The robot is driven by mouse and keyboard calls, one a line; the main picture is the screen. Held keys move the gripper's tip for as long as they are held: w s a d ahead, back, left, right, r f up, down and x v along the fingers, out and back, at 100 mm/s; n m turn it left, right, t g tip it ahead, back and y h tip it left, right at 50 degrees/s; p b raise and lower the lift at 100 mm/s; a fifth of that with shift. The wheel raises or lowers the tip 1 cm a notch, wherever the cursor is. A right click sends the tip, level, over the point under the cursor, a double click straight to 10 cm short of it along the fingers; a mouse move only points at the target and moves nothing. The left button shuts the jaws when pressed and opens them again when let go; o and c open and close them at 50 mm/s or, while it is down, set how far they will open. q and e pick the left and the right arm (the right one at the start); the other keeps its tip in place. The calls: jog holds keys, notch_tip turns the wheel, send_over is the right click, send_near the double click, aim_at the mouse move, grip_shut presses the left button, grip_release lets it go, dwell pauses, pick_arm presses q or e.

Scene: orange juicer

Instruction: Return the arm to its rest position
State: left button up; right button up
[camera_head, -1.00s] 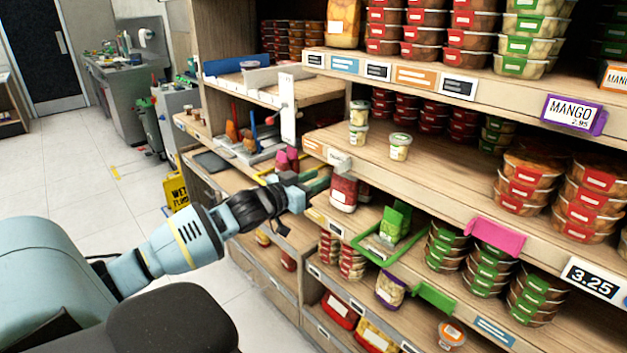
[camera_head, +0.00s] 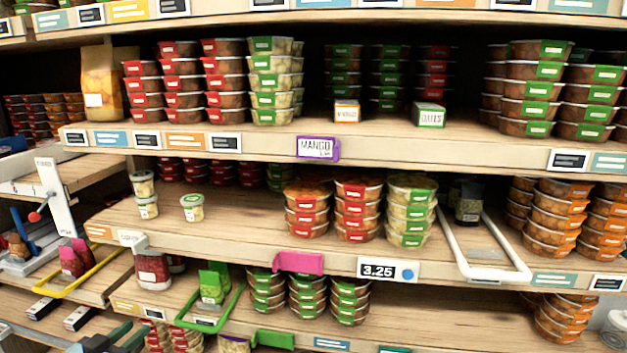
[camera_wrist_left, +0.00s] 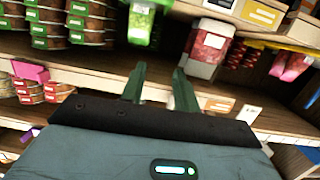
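My left gripper (camera_head: 122,335) is at the bottom left edge of the head view, in front of the lower shelves. In the left wrist view its two dark green fingers (camera_wrist_left: 160,78) stand apart with nothing between them, so it is open. Most of my left arm is out of the head view. Beyond the gripper a red container with a white lid (camera_head: 152,272) stands on the shelf; it also shows past the fingers in the left wrist view (camera_wrist_left: 208,48). My right gripper is in neither view.
Shelves of stacked tubs fill the head view. A green frame (camera_head: 205,322), a yellow frame (camera_head: 95,275) and a white frame (camera_head: 485,272) stick out from shelf fronts. A pink tag (camera_head: 298,262) and a purple MANGO tag (camera_head: 318,148) hang on shelf edges.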

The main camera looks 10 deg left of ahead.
pick_arm(q)
jog(key=s+d+f+g+p, duration=0.1)
jog(key=s+d+f+g, duration=0.2)
jog(key=s+d+f, duration=0.65)
jog(key=s+d+f+g, duration=0.2)
jog(key=s+d+f, duration=0.4)
jog(key=s+f, duration=0.6)
jog(key=s+d+f+g, duration=0.2)
jog(key=s+d, duration=0.5)
jog(key=s, duration=0.6)
jog(key=shift+m, duration=0.3)
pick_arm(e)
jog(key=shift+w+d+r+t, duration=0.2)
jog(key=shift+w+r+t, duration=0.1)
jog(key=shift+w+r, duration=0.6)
pick_arm(q)
jog(key=shift+d, duration=0.1)
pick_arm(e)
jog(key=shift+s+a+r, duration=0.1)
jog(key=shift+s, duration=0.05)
